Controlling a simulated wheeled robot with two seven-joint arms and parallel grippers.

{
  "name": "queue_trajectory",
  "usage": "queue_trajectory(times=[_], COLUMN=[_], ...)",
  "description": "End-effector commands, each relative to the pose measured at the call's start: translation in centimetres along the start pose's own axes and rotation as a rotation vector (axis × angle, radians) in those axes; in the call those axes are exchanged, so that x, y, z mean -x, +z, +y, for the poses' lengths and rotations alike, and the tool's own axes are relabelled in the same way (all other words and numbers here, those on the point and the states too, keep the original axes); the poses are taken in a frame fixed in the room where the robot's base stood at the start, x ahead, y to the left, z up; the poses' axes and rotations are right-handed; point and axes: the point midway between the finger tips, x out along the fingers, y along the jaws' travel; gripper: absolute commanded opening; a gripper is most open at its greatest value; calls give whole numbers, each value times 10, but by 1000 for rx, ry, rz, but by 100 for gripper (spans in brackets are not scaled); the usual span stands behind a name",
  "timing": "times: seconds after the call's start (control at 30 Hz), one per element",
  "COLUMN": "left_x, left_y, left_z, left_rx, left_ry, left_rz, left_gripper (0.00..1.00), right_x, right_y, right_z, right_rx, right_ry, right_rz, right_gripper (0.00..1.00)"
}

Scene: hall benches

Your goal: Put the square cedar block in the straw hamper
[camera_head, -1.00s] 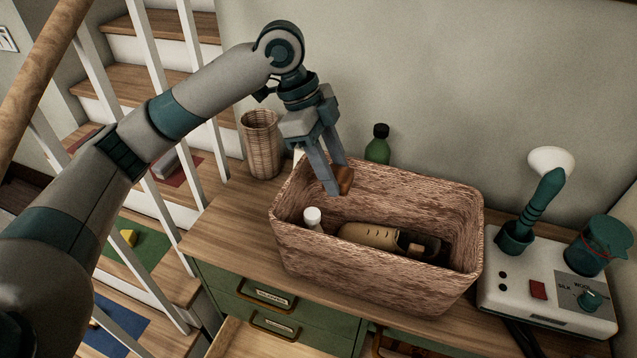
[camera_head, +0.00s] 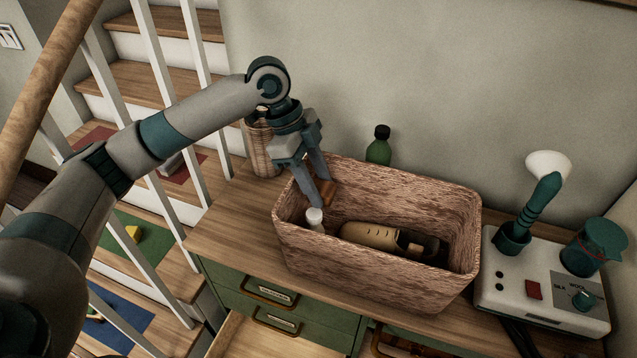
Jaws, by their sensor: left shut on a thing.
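The straw hamper (camera_head: 375,275) appears to be the large reddish-brown, open-topped rectangular box on the wooden bench top. My left gripper (camera_head: 320,195) reaches down into its back left corner from above. It is shut on the square cedar block (camera_head: 329,191), a small orange-brown piece partly hidden by the fingers. The block is below the hamper's back rim, inside the walls. I cannot tell whether it touches the wall or anything under it. My right gripper is not in view.
The hamper holds a white-capped item (camera_head: 314,217) near the fingertips and a tan object (camera_head: 368,235). A tall wicker basket (camera_head: 261,150) stands behind my left gripper. A green bottle (camera_head: 378,147) is behind the hamper. A white appliance (camera_head: 545,290) stands to its right.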

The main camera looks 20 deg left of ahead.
Motion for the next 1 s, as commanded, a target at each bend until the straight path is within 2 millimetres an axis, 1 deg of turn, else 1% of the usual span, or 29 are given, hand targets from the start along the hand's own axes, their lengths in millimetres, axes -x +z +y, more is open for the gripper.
queue_trajectory(times=[0.03,0.13,0.57,0.6,0.63,0.67,1.0], left_x=[-3,-8,-12,-12,-12,-12,-11], left_y=[1,3,5,5,5,5,4], left_z=[0,0,0,0,0,0,0], left_rx=[1,0,0,0,0,0,-1], left_ry=[1,-1,0,-1,-1,-1,-2], left_rz=[-1,0,0,0,0,0,0], left_gripper=[17,17,17,45,53,57,57], right_x=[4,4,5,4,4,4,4], right_y=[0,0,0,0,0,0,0], right_z=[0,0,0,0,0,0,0], right_rx=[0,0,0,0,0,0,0], right_ry=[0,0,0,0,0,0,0], right_rz=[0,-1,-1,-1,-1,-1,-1], right_gripper=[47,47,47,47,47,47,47])
